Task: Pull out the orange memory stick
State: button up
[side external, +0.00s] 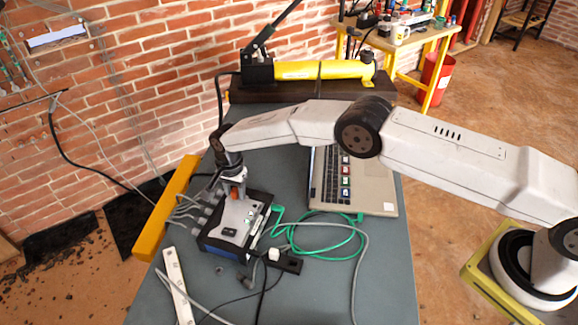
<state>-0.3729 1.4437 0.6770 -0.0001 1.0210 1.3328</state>
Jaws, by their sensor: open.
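The orange memory stick (234,193) stands at the top of a grey and black device box (232,222) on the grey-green table. My gripper (233,187) points down over the far left part of the box, right at the stick. The jaws are open. The stick is small and partly hidden by my gripper, so I cannot tell whether the fingers are around it or just above it. Its lower end is not clear.
Grey cables (186,208) leave the box's left side beside a yellow bar (166,212). A green cable (330,240), a black plug block (284,262) and a laptop (375,185) lie to the right. A yellow hydraulic pump (325,70) is behind. The table's front right is clear.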

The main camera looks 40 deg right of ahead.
aim_at(234, 190)
grip_shut()
jog(key=shift+r, duration=1.7)
dwell(1.0)
jog(key=shift+r, duration=2.05)
